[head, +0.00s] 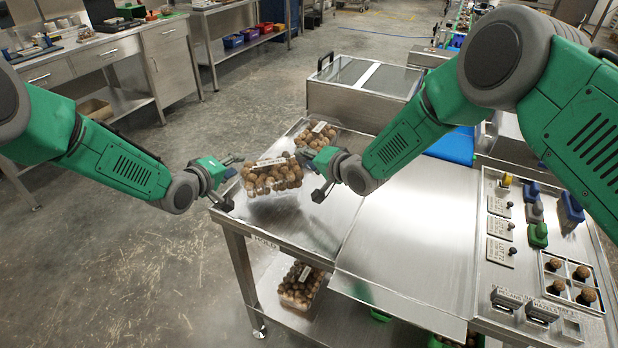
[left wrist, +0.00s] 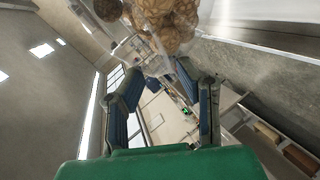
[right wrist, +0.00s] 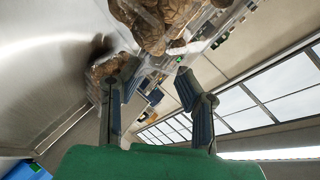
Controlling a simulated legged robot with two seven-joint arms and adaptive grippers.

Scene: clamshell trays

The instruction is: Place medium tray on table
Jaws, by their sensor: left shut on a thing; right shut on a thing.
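A clear clamshell tray (head: 271,180) of brown nuts with a white label is held between my two grippers, above the left part of the steel table (head: 405,235). It looks slightly tilted, with a shadow on the table below. My left gripper (head: 231,180) is shut on its left end and my right gripper (head: 310,176) on its right end. The tray's nuts show at the top of the left wrist view (left wrist: 165,22) and the right wrist view (right wrist: 160,22). The exact finger contact is hidden.
Another filled clamshell (head: 320,133) sits just behind on the table's back left. A further one (head: 300,285) is on the lower shelf. A lidded steel box (head: 362,90) stands behind. A panel with knobs and blocks (head: 515,225) is at right. The table's middle is bare.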

